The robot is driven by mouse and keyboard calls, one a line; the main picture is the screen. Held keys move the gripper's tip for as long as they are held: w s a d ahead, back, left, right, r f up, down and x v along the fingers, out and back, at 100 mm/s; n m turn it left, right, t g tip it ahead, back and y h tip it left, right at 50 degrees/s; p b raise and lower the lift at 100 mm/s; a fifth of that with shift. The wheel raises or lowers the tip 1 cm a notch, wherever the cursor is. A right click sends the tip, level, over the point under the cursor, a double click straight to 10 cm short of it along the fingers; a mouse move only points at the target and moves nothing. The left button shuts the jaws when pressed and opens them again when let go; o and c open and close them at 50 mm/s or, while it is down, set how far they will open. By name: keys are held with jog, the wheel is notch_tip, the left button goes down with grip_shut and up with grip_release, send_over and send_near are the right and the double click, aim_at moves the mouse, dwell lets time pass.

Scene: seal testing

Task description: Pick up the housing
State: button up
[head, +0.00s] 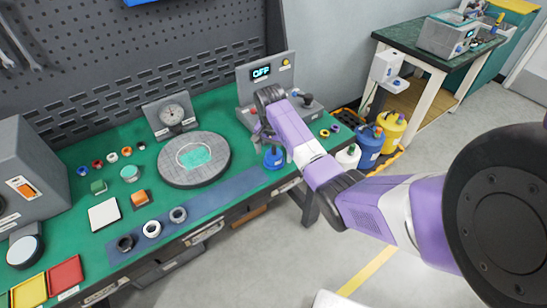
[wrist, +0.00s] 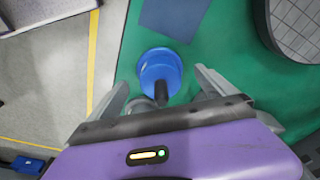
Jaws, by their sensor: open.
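A blue round part (head: 273,159), which I take to be the housing, stands on the green bench top near its front edge. In the wrist view the blue part (wrist: 160,66) shows a rounded body with a narrower dark piece toward my gripper. My gripper (wrist: 161,80) is open, with one finger on each side of the blue part and gaps between. In the head view my gripper (head: 264,137) is just above and behind it, hiding some of its top. I cannot tell how far the fingertips are above the bench.
A grey round plate (head: 194,178) stands to the left, and a device reading OFF (head: 262,72) stands behind. A dark blue strip (head: 223,193) with several rings lies along the front. Bottles (head: 368,146) stand on the floor to the right.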

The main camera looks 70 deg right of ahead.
jog(key=shift+d+f, duration=0.15)
jog(key=shift+f, duration=1.1)
jog(key=c, duration=1.9)
jog(key=shift+r, duration=0.1)
grip_shut()
